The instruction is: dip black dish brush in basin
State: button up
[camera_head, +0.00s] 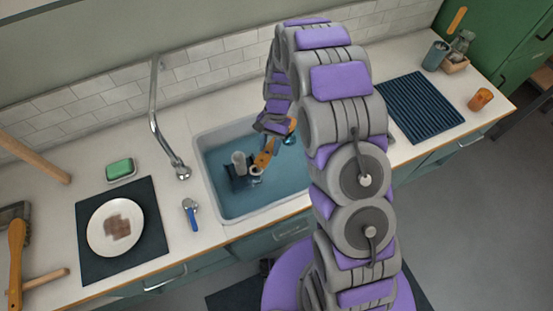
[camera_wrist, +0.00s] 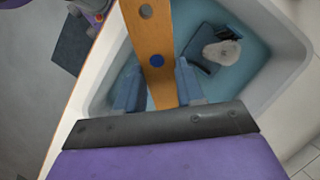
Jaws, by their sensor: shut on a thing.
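The grey basin (camera_head: 205,185) holds blue water and is set into the counter; its pale wall also shows in the wrist view (camera_wrist: 270,95). My gripper (camera_head: 272,140) is over the basin. In the wrist view my gripper's two blue fingers (camera_wrist: 160,88) are shut on a flat wooden handle (camera_wrist: 165,25) with a hole and a blue dot. The handle (camera_head: 264,157) slants down into the basin area. I see no black bristles on it; its head is hidden or out of view. A dark block with a grey round piece (camera_head: 239,163) sits in the basin beside the handle.
A chrome faucet (camera_head: 158,110) stands behind and left of the basin. Left are a green sponge (camera_head: 120,168), a plate with a brown stain (camera_head: 104,212) on a dark mat, a blue-handled tool (camera_head: 191,214) and wooden-handled tools (camera_head: 15,262). A ribbed mat (camera_head: 420,108) lies right.

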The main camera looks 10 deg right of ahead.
dwell(0.3)
jog(key=shift+r+p, duration=0.75)
jog(key=shift+r, duration=1.25)
